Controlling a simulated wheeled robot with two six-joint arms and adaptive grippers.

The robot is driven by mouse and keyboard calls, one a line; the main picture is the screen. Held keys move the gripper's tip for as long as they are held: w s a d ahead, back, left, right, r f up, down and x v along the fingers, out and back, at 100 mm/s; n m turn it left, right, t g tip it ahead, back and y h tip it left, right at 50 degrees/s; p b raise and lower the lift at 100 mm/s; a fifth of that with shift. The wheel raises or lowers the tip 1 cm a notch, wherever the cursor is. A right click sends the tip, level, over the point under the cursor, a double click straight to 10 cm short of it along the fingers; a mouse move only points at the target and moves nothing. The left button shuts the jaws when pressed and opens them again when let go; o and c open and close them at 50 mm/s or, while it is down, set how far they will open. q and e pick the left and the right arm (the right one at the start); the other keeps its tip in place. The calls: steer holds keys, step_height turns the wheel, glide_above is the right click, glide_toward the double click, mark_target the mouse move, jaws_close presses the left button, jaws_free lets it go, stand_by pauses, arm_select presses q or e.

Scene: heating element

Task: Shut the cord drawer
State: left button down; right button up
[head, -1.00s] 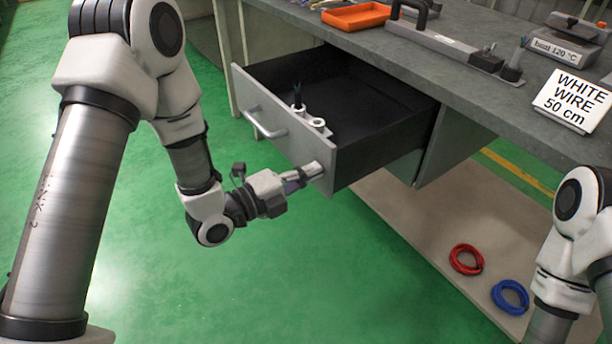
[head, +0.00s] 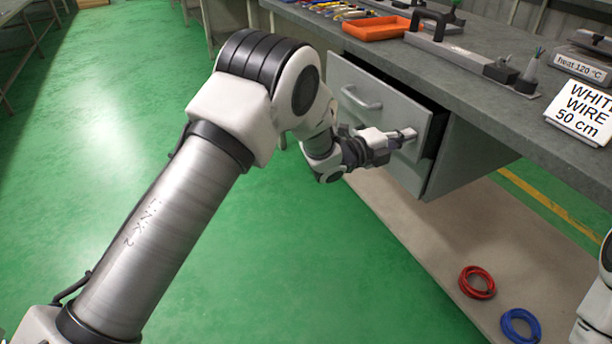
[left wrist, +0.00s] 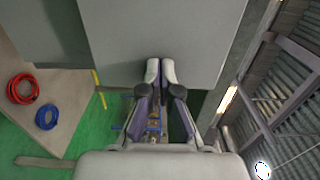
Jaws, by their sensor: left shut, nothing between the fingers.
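The cord drawer (head: 378,112) is a grey drawer under the workbench, with a bar handle (head: 361,98) on its front. The drawer's contents are hidden. My right gripper is out of view; only part of that arm shows at the right edge.
The workbench top (head: 480,95) holds an orange tray (head: 375,28), a tool holder and a "WHITE WIRE 50 cm" sign (head: 583,108). A red coil (head: 477,282) and a blue coil (head: 520,326) lie on the low shelf (head: 420,220). The green floor in front is clear.

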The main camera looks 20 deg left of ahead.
mark_target(421, 132)
arm_select(q)
steer(key=x, duration=0.5)
steer(key=shift+b, duration=0.35)
steer(key=shift+w+d, duration=0.1)
steer(key=shift+w, duration=0.05)
steer(key=shift+r, duration=0.2)
steer(key=shift+r, duration=0.1)
